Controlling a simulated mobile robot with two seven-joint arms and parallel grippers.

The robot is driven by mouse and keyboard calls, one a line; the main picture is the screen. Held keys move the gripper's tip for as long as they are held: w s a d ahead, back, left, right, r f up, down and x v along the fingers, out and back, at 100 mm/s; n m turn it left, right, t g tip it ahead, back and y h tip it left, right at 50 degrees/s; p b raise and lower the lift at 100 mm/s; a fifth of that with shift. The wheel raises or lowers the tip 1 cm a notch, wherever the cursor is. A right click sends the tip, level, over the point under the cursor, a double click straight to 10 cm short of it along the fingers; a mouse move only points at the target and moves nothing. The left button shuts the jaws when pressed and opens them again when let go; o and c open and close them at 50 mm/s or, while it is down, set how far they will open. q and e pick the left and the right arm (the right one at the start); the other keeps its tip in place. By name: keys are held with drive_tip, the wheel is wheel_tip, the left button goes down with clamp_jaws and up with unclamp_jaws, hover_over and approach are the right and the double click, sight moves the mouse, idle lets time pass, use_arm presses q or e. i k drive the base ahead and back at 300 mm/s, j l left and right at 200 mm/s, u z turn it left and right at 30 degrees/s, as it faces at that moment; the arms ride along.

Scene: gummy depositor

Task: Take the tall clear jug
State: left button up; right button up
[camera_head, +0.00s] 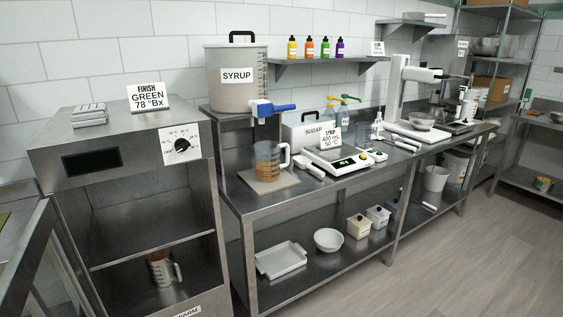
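A tall clear jug (267,160) with a pale handle on its right side stands upright on the steel bench, on a tan square mat (286,181). It is below the blue-handled tap (268,108) of the SYRUP container (232,82). Something amber-brown shows in the jug's lower part. A second clear jug (172,272) with a pale handle and brown contents stands low inside the open steel cabinet at the left. Neither of my grippers is in view.
The cabinet (120,143) has its door (38,262) open at the far left. A scale (334,160) and a sugar box (306,132) stand right of the jug. A tray (281,260), bowl and small boxes sit on the lower shelf. The floor at right is clear.

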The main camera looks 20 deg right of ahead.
sight(269, 167)
drive_tip(key=i+l, duration=0.1)
drive_tip(key=l, duration=0.2)
drive_tip(key=i+l, duration=0.1)
drive_tip(key=l, duration=0.2)
drive_tip(key=i+l, duration=0.1)
drive_tip(key=l, duration=0.2)
drive_tip(key=i+l, duration=0.2)
drive_tip(key=l, duration=0.15)
drive_tip(key=i+l, duration=0.2)
drive_tip(key=l, duration=0.2)
drive_tip(key=i+l, duration=0.2)
drive_tip(key=l, duration=0.15)
drive_tip(key=i+l, duration=0.2)
drive_tip(key=l, duration=0.15)
drive_tip(key=i+l, duration=0.2)
drive_tip(key=l, duration=0.2)
drive_tip(key=i+l, duration=0.2)
drive_tip(key=l, duration=0.15)
drive_tip(key=i+l, duration=0.2)
drive_tip(key=l, duration=0.15)
